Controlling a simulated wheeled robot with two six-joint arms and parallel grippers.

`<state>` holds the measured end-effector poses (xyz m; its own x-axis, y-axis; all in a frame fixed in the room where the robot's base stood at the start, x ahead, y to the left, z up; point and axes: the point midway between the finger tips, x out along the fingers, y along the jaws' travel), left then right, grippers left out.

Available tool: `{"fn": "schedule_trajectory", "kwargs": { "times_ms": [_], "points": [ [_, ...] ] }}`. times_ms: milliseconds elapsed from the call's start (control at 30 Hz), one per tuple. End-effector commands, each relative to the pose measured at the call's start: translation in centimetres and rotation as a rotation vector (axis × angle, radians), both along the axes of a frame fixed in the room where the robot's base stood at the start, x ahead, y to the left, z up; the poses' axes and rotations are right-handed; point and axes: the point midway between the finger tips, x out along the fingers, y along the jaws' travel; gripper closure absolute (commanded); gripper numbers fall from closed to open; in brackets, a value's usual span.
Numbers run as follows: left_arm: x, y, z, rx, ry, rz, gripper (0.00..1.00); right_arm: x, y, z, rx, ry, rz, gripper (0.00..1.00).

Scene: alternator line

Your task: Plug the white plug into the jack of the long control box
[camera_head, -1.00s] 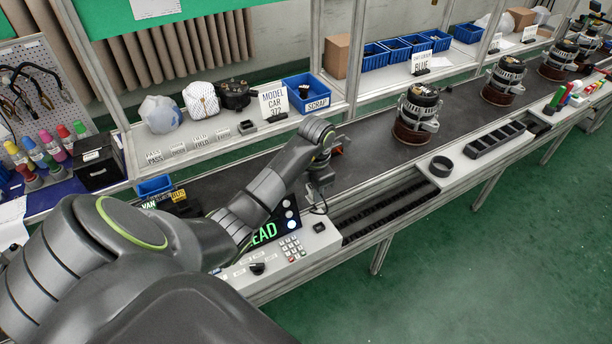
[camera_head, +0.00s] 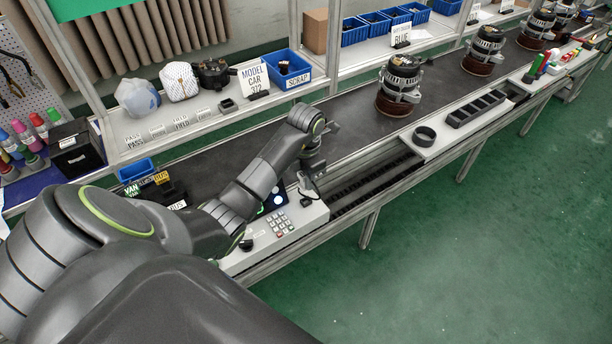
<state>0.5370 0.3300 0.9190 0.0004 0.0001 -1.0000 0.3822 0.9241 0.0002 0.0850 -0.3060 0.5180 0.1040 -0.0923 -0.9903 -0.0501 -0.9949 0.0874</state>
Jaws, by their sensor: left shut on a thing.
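The long control box (camera_head: 311,213) is white and lies along the near edge of the line, with a keypad and a dark knob on top. My left gripper (camera_head: 311,188) points down over the right end of this box. It is shut on a small pale thing, likely the white plug, which is mostly hidden by the fingers. The jack is not visible, as the gripper covers that end of the box. I cannot tell whether the plug touches the jack. My right gripper is not in view.
A lit display on the box is mostly hidden behind my left arm. A dark slotted channel (camera_head: 375,184) runs right of the box. Alternators (camera_head: 398,87) stand on the dark belt behind.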

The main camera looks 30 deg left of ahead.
Motion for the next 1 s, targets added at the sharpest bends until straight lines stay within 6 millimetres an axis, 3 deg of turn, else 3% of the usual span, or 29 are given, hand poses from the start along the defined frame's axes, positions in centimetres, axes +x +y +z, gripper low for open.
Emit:
{"fn": "schedule_trajectory", "kwargs": {
  "times_ms": [100,400,1000],
  "points": [
    [0.0,0.0,-1.7,-0.001,0.001,0.000,0.98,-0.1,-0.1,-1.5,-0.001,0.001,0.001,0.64],
    [0.0,0.0,-4.0,-0.001,0.001,0.000,0.98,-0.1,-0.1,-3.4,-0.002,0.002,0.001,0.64],
    [0.0,0.0,-4.1,0.000,0.000,0.000,0.98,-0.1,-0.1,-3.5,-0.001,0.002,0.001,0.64]
  ]
}}
